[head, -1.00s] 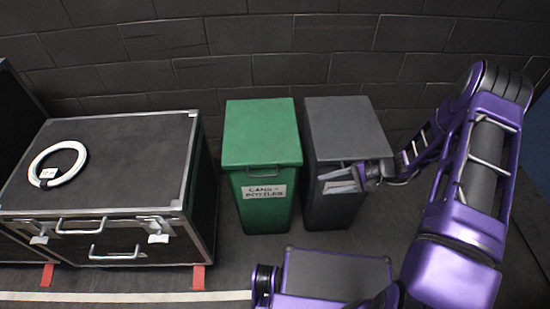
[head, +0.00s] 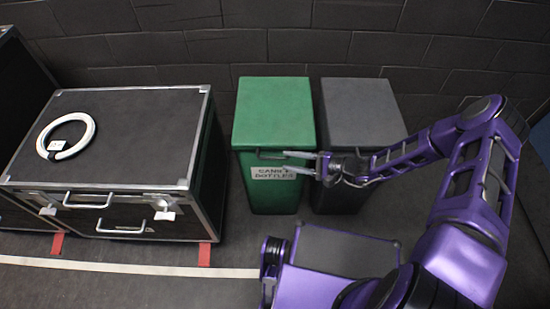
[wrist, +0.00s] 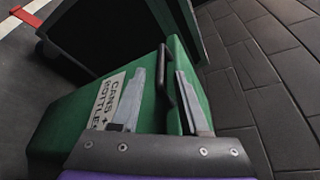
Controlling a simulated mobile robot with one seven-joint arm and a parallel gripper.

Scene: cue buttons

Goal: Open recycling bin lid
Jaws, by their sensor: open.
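The green recycling bin (head: 274,195) has a closed flat lid (head: 272,108) and a "CANS + BOTTLES" label (head: 276,172). A dark handle (head: 270,154) runs along the lid's front edge. My gripper (head: 286,163) is open in front of the bin's right front, its fingers pointing left across the label and handle. In the wrist view, the handle (wrist: 165,85) appears between the two open fingers (wrist: 155,88). I cannot tell whether a finger touches it. The label also shows in the wrist view (wrist: 108,100), partly covered by a finger.
A grey bin (head: 362,110) stands right beside the green one, partly behind my arm. A black case (head: 120,115) with a white ring (head: 66,136) on top stands to the left. A brick wall (head: 290,45) is close behind. Floor in front left is open.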

